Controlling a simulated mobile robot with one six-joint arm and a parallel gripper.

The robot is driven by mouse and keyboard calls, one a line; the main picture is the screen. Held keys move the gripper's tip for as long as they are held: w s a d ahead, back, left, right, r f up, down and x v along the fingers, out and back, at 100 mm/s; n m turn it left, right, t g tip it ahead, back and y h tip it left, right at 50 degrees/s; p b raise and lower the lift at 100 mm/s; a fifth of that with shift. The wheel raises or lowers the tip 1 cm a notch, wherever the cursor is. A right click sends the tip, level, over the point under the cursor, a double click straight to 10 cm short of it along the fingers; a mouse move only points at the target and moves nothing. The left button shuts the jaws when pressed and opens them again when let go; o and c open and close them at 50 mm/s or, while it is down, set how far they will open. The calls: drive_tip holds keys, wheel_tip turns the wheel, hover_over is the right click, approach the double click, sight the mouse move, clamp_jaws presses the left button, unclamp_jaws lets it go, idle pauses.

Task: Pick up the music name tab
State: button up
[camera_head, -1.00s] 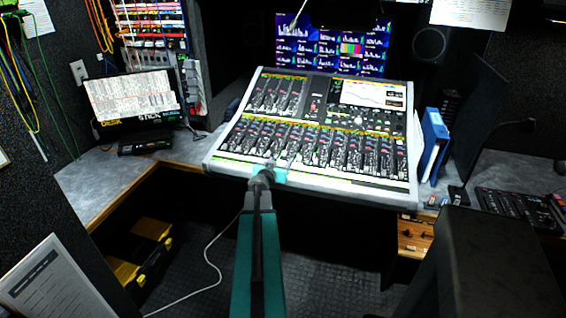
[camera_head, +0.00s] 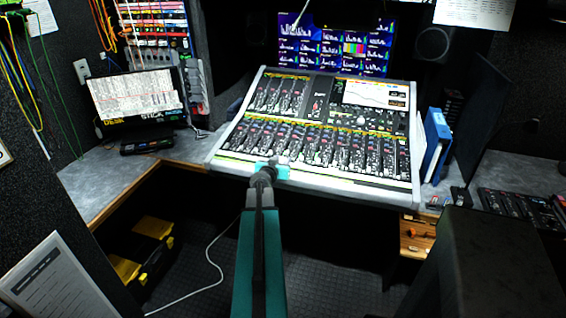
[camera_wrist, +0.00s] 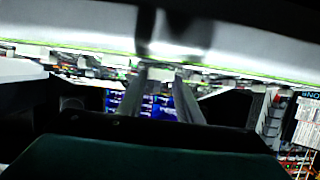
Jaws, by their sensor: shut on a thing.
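The mixing console (camera_head: 312,165) stands on the desk, with a strip of small labels along its front edge. My gripper (camera_head: 274,163) is at this front edge, left of its middle. In the wrist view, which is upside down, my gripper (camera_wrist: 161,76) has its two grey fingers close together at the console's edge. A small pale piece, apparently the music name tab (camera_wrist: 160,73), shows between the fingertips. Its lettering is not readable, and I cannot tell whether it still touches the console.
A monitor (camera_head: 137,98) stands on the left desk wing. A blue binder (camera_head: 434,142) stands right of the console. A dark speaker-like block (camera_head: 495,265) fills the lower right. A black-and-yellow case (camera_head: 140,255) and a white cable (camera_head: 215,265) lie below the desk.

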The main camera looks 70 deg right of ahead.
drive_tip(key=shift+r, duration=0.55)
drive_tip(key=shift+s+a+r, duration=0.2)
drive_tip(key=shift+s+r, duration=0.2)
drive_tip(key=shift+r, duration=0.25)
drive_tip(key=s+a, duration=0.1)
drive_tip(key=s, duration=0.1)
drive_tip(key=s+a+b, duration=0.1)
drive_tip(key=s, duration=0.2)
drive_tip(key=s+a+r, duration=0.1)
drive_tip(key=s, duration=0.2)
drive_tip(key=shift+s+a+b, duration=0.1)
drive_tip(key=shift+a+b, duration=0.2)
drive_tip(key=shift+a, duration=0.1)
drive_tip(key=s, duration=0.1)
drive_tip(key=s+p, duration=0.1)
drive_tip(key=s, duration=0.1)
drive_tip(key=shift+s+a+r+p, duration=0.25)
drive_tip(key=shift+s+a+p, duration=0.05)
drive_tip(key=shift+a, duration=0.05)
drive_tip(key=shift+s+p, duration=0.2)
drive_tip(key=shift+p, duration=0.35)
